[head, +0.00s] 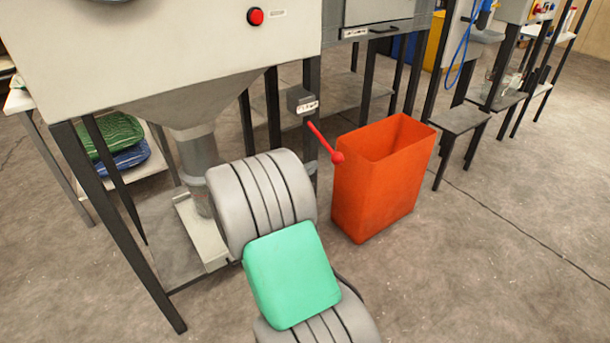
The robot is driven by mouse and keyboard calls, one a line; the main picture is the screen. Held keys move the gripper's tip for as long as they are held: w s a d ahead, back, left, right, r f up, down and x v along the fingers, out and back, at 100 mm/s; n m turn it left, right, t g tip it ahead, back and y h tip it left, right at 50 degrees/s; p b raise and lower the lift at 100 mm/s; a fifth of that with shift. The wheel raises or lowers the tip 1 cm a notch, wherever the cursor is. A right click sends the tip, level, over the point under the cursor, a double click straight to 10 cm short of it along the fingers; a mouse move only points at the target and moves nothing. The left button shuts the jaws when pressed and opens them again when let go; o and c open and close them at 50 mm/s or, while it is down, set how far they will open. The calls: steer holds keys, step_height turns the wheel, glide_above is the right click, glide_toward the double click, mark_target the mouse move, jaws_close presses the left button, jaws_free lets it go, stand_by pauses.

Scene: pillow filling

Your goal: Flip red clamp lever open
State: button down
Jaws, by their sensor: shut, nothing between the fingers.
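The red clamp lever (323,140) is a thin red rod with a round red knob at its lower end. It slants down to the right from a small dark grey box (301,102) with a white label, on the leg of the filling machine (160,50). The knob overlaps the upper left edge of the orange bin in the picture. A grey spout (196,148) hangs under the machine's hopper, its lower end partly hidden by my grey and green arm. My gripper does not show; I see no finger near the lever.
The open orange bin (378,190) stands on the floor just right of the lever. Dark machine legs stand around the spout. A shelf at left holds folded green (113,134) and blue (124,159) fabric. The floor at lower right is clear.

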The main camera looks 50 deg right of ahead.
mark_target(323, 142)
steer(key=s+d, duration=0.1)
steer(key=s+d+r+b, duration=0.1)
steer(key=d, duration=0.1)
steer(key=shift+s+r, duration=0.15)
steer(key=shift+s, duration=0.2)
